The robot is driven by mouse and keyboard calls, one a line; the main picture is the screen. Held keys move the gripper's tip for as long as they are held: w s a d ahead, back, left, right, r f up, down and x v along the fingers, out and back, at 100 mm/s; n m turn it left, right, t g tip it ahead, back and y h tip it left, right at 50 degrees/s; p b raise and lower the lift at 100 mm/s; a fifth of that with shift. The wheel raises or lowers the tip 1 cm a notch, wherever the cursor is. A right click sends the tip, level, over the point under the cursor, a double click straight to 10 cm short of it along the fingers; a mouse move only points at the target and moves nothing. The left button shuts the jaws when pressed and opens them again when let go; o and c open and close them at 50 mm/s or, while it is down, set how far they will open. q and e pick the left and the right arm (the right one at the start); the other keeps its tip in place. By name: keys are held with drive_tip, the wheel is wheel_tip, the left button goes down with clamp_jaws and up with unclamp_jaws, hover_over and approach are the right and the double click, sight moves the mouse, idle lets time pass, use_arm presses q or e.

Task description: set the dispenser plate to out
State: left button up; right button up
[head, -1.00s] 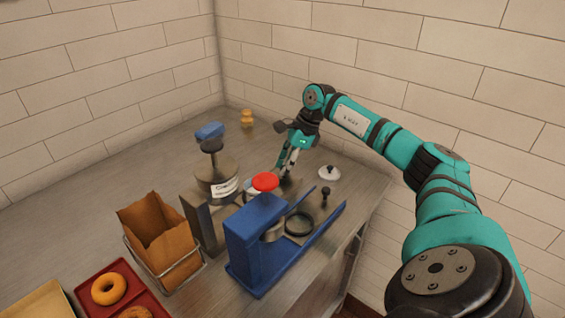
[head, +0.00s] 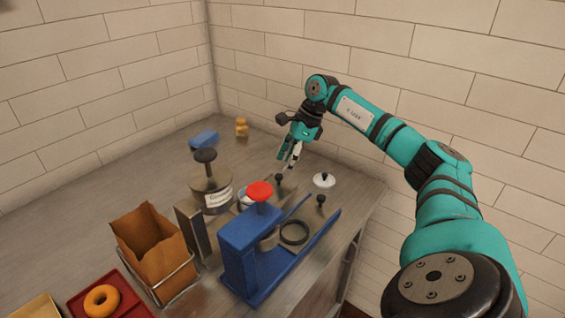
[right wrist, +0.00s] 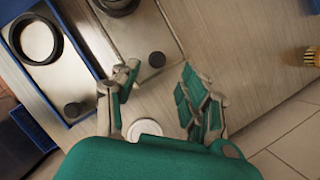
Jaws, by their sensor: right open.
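The dispenser is a metal canister (head: 211,190) with a black top knob and a white label, on a grey stand (head: 193,235). A grey metal slide plate with a small black knob (head: 279,179) shows beyond the blue press; the press partly hides it in the head view. In the right wrist view the plate (right wrist: 138,32) lies ahead of the fingers, its black knob (right wrist: 157,59) just beyond the gap between them. My right gripper (head: 293,163) is open and empty, a little above and beside this knob, apart from it. My left gripper is out of view.
A blue press (head: 245,250) with a red knob and a dark ring (head: 294,232) stands in front. A white lid (head: 324,180) lies to the right. A paper bag (head: 150,245) in a wire holder and a red tray (head: 128,295) with a bagel are front left.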

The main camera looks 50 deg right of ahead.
drive_tip(key=v, duration=0.7)
drive_tip(key=shift+r, duration=0.4)
drive_tip(key=shift+d, duration=0.15)
